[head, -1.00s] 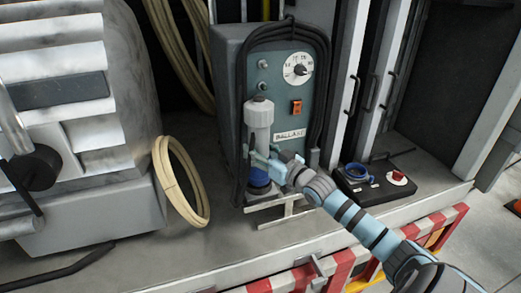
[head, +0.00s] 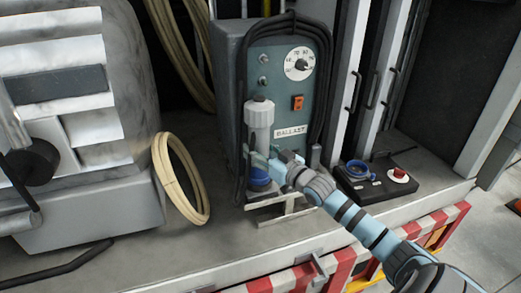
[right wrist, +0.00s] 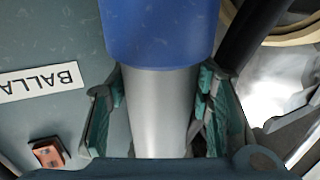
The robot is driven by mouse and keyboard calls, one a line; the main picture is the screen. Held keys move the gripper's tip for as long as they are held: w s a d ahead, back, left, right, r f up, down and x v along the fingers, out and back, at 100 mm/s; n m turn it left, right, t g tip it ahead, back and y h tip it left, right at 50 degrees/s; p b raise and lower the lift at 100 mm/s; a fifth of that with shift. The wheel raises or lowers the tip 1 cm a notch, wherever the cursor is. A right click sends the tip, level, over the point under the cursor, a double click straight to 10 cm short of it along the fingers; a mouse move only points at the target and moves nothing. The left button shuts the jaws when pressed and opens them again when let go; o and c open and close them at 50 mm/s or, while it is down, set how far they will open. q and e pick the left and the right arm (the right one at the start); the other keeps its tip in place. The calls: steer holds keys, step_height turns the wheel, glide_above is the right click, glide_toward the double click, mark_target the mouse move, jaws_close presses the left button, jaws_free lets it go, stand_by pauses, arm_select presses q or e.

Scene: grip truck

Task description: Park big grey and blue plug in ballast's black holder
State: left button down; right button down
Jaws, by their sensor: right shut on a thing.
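The big plug (head: 260,122) has a grey-white body with a blue end (head: 258,180) and stands about upright, blue end down, in front of the ballast box (head: 285,85). My right gripper (head: 262,160) is shut on its body just above the blue end. In the right wrist view, my right gripper (right wrist: 160,95) has a finger on each side of the grey body (right wrist: 158,125), with the blue end (right wrist: 155,35) beyond. A dark part (head: 262,191) shows under the plug at the box's foot; I cannot tell if it is the holder or if they touch. My left gripper is not in view.
A black control box (head: 375,181) with a blue ring and red knob stands right of the ballast box. A coiled beige hose (head: 200,195) stands to the left. Black cable loops around the ballast box. The truck bed's striped edge (head: 345,262) runs in front.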

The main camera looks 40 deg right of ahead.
mark_target(266, 142)
step_height(266, 142, up, 2)
steer(key=shift+s+r+p, duration=0.1)
steer(key=shift+r+p, duration=0.05)
steer(key=shift+p, duration=0.95)
steer(key=shift+r+p, duration=0.65)
steer(key=shift+r, duration=0.3)
steer(key=shift+w, duration=0.2)
steer(key=f+b, duration=0.1)
steer(key=b, duration=0.1)
steer(key=shift+w+d+b, duration=0.15)
steer(key=shift+b, duration=0.25)
steer(key=shift+f, duration=0.1)
